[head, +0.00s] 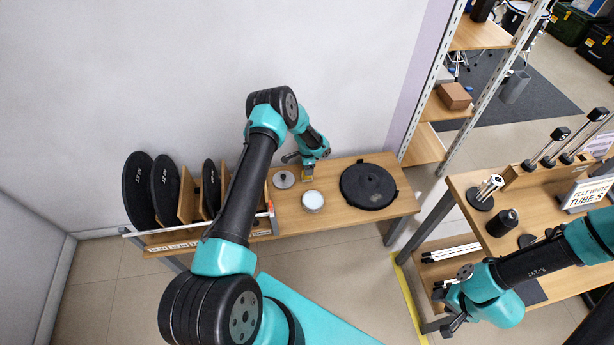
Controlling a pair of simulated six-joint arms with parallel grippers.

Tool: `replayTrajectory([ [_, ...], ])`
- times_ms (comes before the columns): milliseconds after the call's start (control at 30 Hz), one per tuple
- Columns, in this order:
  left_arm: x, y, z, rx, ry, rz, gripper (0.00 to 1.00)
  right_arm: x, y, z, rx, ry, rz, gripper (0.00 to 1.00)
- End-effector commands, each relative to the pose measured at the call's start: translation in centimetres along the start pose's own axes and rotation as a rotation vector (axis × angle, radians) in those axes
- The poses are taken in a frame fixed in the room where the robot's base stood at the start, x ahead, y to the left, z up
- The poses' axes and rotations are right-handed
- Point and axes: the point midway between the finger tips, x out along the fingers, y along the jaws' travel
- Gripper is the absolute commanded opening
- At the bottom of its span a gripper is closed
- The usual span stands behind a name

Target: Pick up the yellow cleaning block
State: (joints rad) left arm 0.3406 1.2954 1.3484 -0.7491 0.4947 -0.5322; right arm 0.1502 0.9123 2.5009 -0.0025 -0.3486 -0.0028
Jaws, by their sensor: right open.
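The yellow cleaning block (307,177) shows as a small yellow patch on the wooden bench (405,203) against the back wall. My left gripper (304,164) is directly at the block and partly covers it. Its fingers are too small and hidden to tell whether they hold the block or only stand over it. My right gripper (443,312) is open at the lower right, beside the right-hand table, far from the block.
Close around the block are a round grey disc with a knob (284,179), a white round container (312,201) and a large black round pad (368,187). A rack with black discs (138,188) stands left. The right-hand table (462,195) holds dark cylinders and a sign (587,194).

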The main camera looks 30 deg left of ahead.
Motion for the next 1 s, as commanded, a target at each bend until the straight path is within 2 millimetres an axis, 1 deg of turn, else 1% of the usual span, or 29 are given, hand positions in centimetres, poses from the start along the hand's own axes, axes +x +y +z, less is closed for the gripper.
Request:
replayTrajectory([
  [133,0.1,0.0,0.0,0.0,0.0,0.001,0.68,0.0,0.0,0.0,0.0,0.0,0.0,0.43],
  [233,0.8,0.0,0.1,-0.001,0.0,0.001,0.68,0.0,0.0,0.0,0.0,0.0,0.0,0.43],
  [500,4.2,-0.1,0.2,-0.001,0.0,0.001,0.68,0.0,0.0,0.0,0.0,0.0,0.0,0.43],
  [600,5.0,-0.1,0.1,-0.001,0.0,0.002,0.68,0.0,0.0,0.0,0.0,0.0,0.0,0.43],
  [1000,5.2,-0.1,0.1,0.0,0.001,0.001,0.68,0.0,0.0,0.0,0.0,0.0,0.0,0.43],
])
